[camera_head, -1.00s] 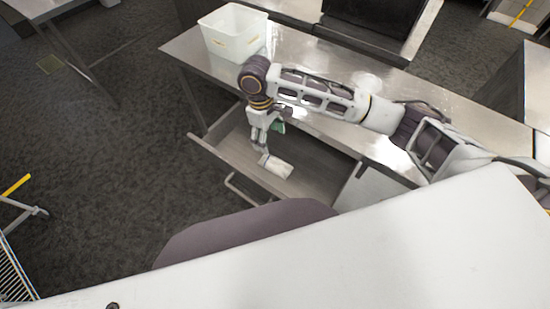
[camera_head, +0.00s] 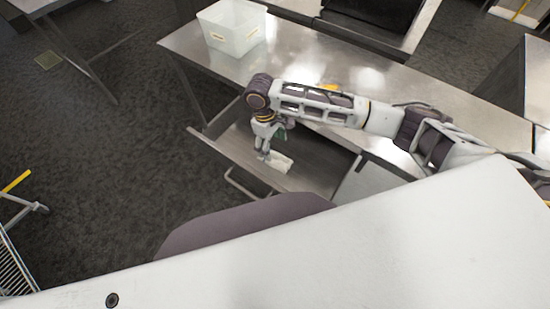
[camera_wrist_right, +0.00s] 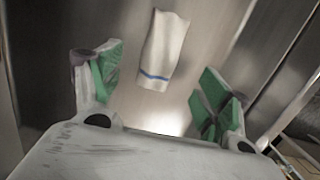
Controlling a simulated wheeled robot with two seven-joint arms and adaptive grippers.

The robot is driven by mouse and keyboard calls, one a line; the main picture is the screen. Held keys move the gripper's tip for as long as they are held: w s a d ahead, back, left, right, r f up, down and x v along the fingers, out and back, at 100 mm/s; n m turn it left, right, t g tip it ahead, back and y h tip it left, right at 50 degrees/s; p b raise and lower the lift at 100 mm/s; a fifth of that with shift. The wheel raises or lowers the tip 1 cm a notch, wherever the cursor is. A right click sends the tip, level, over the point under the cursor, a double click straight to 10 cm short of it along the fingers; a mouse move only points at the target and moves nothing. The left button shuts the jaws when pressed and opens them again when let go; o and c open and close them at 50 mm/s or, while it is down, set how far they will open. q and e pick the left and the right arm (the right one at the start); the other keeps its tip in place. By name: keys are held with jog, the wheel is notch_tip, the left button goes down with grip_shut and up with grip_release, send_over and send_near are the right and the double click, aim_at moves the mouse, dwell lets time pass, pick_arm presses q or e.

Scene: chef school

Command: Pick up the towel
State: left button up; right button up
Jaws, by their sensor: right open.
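The towel (camera_head: 281,163) is a white folded cloth lying in the open drawer. In the right wrist view the towel (camera_wrist_right: 164,50) shows a blue stripe near its lower end and lies ahead of the fingers. My right gripper (camera_head: 264,155) points down into the drawer, just left of the towel in the head view. In the right wrist view my right gripper (camera_wrist_right: 158,88) is open, with green pads wide apart and nothing between them. I cannot tell its exact height above the drawer floor. My left gripper is not in view.
The open drawer (camera_head: 318,169) sits under a metal table (camera_head: 300,60), with its front panel (camera_head: 222,152) pulled out towards the lower left. A translucent white bin (camera_head: 231,30) stands at the table's far left end. My right arm passes over the table.

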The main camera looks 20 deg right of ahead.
aim_at(275, 156)
jog(key=shift+s+d+f, duration=0.1)
jog(key=shift+s+f, duration=0.05)
jog(key=shift+f, duration=0.75)
jog(key=shift+s+d+f, duration=0.1)
jog(key=shift+s+f, duration=0.05)
jog(key=shift+f, duration=0.7)
jog(key=shift+s+d+f, duration=0.1)
jog(key=shift+f, duration=0.75)
jog(key=shift+s+d+f, duration=0.1)
jog(key=shift+s+f, duration=0.05)
jog(key=shift+f, duration=0.7)
jog(key=c, duration=1.1)
